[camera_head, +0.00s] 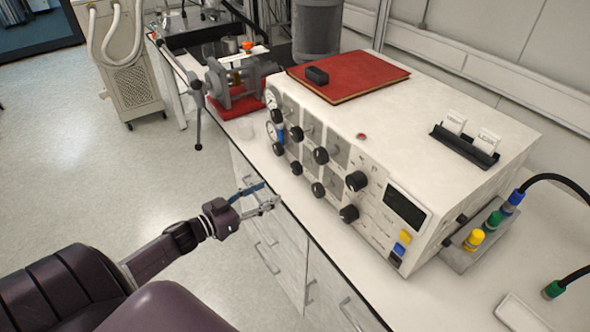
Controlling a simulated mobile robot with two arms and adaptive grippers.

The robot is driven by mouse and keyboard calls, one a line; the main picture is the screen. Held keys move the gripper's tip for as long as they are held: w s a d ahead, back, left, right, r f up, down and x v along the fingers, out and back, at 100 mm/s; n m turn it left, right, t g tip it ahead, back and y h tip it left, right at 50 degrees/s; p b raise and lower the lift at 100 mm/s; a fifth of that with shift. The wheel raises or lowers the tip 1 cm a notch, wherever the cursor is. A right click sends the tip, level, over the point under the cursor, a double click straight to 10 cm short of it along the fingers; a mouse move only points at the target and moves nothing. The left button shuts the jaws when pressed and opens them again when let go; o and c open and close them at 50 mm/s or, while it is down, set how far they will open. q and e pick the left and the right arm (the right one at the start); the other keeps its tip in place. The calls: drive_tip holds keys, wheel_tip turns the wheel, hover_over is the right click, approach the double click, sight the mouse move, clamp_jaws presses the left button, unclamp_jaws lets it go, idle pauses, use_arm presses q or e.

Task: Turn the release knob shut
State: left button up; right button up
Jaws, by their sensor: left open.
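A white control box (447,105) stands on the bench, and its front panel carries several black knobs, such as an upper right one (356,181) and a lower right one (348,214). I cannot read the labels, so I cannot tell which is the release knob. Gauges (273,132) sit at the panel's left end. My left gripper (267,195) is open and empty in front of the bench's front edge, left of the panel and apart from the knobs. My right gripper is not in view.
A red book (350,75) and a black card holder (465,146) lie on top of the box. A vise-like device (235,85) on a red base stands at the left. Coloured connectors (495,219) and cables are at the right.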

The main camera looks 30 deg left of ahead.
sight(294, 170)
use_arm(q)
wheel_tip(294, 170, up, 7)
drive_tip(key=w+d+m+h, duration=0.1)
drive_tip(key=d+m+h, duration=0.1)
drive_tip(key=d+h, duration=0.1)
drive_tip(key=shift+n, duration=0.3)
drive_tip(key=x, duration=0.2)
drive_tip(key=p+x, duration=0.1)
drive_tip(key=x, duration=0.4)
drive_tip(key=shift+w+a+f, duration=0.2)
drive_tip(key=shift+w+a, duration=0.05)
drive_tip(key=shift+w, duration=0.1)
drive_tip(key=shift+y, duration=0.3)
drive_tip(key=c, duration=1.2)
